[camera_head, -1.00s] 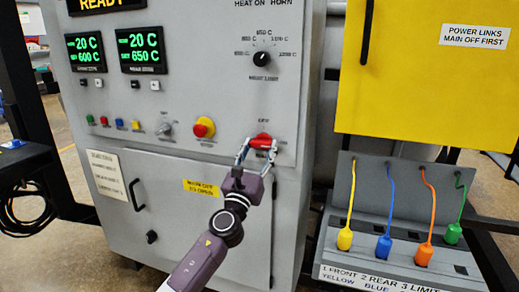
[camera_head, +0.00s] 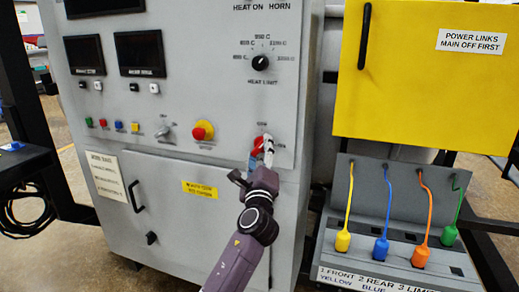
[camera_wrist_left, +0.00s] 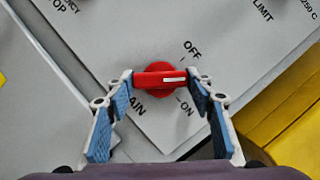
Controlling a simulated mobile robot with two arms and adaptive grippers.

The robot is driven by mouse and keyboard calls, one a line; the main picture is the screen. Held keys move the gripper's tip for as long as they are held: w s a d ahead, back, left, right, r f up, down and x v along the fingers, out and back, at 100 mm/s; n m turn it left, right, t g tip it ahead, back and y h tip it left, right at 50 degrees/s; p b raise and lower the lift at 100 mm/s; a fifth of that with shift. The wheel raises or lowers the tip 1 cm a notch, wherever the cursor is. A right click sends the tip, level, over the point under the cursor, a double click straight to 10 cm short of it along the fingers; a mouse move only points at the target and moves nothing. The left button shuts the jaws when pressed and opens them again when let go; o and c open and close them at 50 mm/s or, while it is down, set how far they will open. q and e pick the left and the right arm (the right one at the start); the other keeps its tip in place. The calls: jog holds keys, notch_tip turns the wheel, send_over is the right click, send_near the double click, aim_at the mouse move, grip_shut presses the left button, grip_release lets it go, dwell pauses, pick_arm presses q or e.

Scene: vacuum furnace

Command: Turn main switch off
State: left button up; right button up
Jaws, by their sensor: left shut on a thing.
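The main switch is a red rotary knob (camera_head: 258,146) low on the right of the grey cabinet front. In the left wrist view the knob (camera_wrist_left: 158,78) has a bar handle with a white line. The line points right, between the printed words OFF and ON. My left gripper (camera_head: 262,157) is at the knob. In the wrist view its blue-padded fingers (camera_wrist_left: 162,84) are shut on the two ends of the handle. The fingers partly hide the knob in the head view. My right gripper is not in view.
Two displays (camera_head: 83,55) on the cabinet are dark. A red-and-yellow stop button (camera_head: 203,131) is left of the knob. A yellow panel (camera_head: 425,95) and a rack with coloured plugs (camera_head: 400,250) stand to the right.

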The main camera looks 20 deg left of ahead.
pick_arm(q)
jog(key=n, duration=0.1)
jog(key=n+g+p, duration=0.1)
jog(key=n, duration=0.1)
jog(key=n+g+p, duration=0.1)
jog(key=shift+d+r+n+y, duration=0.1)
jog(key=shift+r+n+y, duration=0.2)
jog(key=shift+n+y, duration=0.1)
jog(key=shift+f+n+g+p, duration=0.1)
jog(key=shift+n+g+p, duration=0.5)
jog(key=shift+n+p, duration=0.8)
jog(key=shift+n, duration=0.3)
jog(key=o, duration=1.2)
jog(key=shift+c, duration=0.2)
jog(key=v, duration=0.7)
jog(key=shift+s, duration=0.3)
